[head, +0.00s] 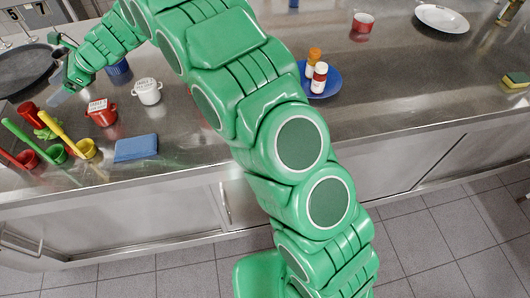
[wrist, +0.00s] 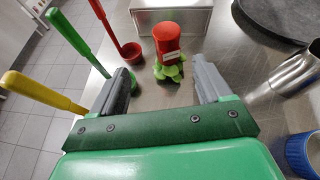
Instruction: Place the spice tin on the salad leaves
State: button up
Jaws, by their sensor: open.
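The red spice tin (head: 30,112) is at the left of the counter in the head view, with the green salad leaves (head: 46,129) directly under it. In the wrist view the tin (wrist: 167,40) appears to stand upright on the leaves (wrist: 170,72), its lower end overlapping them. My gripper (head: 60,92) is beside the tin, above the counter. In the wrist view my gripper (wrist: 164,86) is open, its two fingers apart with nothing between their tips. The tin and leaves lie just beyond the tips. The exact contact under the tin is partly hidden.
Red, green and yellow ladles (head: 53,152) lie close by, long handles raised. A dark pan (head: 25,68) is behind. A blue plate (head: 325,82) holds bottles.

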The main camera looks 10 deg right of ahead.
jog(key=s+d+r+n+h, duration=0.25)
jog(key=s+d, duration=0.25)
jog(key=d, duration=0.5)
jog(key=s+d+r+n+h, duration=0.1)
jog(key=s+d+n+h, duration=0.15)
jog(key=s+d, duration=0.6)
jog(key=s+d+r+n+h, duration=0.15)
jog(key=d+n, duration=0.25)
jog(key=d, duration=0.8)
jog(key=s+d+f+n+h, duration=0.2)
jog(key=s+d+n+h, duration=0.4)
jog(key=s+d, duration=1.9)
jog(key=shift+s+d+n, duration=0.25)
jog(key=shift+d+n, duration=0.05)
jog(key=shift+d, duration=0.5)
